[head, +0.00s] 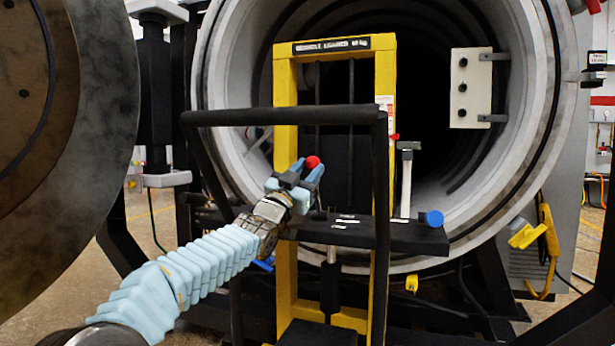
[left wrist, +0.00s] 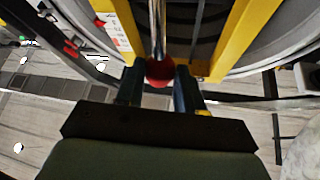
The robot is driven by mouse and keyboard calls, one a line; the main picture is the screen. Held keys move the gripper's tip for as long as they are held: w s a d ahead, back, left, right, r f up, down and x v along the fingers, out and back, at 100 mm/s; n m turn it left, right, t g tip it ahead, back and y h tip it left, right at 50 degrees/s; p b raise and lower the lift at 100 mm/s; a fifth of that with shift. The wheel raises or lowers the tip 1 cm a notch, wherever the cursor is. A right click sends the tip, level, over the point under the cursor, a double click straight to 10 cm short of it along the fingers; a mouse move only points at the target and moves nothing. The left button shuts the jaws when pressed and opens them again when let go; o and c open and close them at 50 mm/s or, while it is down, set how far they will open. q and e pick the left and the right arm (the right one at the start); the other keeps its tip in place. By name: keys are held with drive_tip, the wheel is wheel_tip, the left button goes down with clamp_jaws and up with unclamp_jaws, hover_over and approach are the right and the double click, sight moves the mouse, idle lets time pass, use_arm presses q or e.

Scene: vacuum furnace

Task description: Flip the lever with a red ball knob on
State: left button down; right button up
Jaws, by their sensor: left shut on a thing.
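The red ball knob (head: 312,162) shows at the tip of my left gripper (head: 300,178), in front of the yellow lift frame. In the left wrist view the red ball (left wrist: 159,70) sits between the two dark fingers (left wrist: 158,85), with its shiny metal lever rod (left wrist: 157,28) running up from it. My left gripper is shut on the ball. In the head view the rod is mostly hidden by my gripper. My right gripper is in neither view.
A black push-bar (head: 280,116) crosses in front of the yellow frame (head: 384,75). A dark shelf (head: 400,238) bears a white-handled upright (head: 406,185) and a blue knob (head: 434,218). The round furnace opening (head: 540,110) is behind; its door (head: 85,120) is at left.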

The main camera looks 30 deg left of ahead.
use_arm(q)
drive_tip(key=shift+w+f, duration=0.2)
drive_tip(key=shift+f, duration=0.35)
drive_tip(key=c, duration=0.8)
unclamp_jaws()
drive_tip(key=shift+w, duration=0.15)
drive_tip(key=shift+o, duration=0.4)
drive_tip(key=shift+r, duration=0.15)
drive_tip(key=shift+s, duration=0.25)
drive_tip(key=b+v, duration=0.1)
drive_tip(key=v, duration=1.2)
drive_tip(key=shift+s+b, duration=0.25)
drive_tip(key=shift+b, duration=0.15)
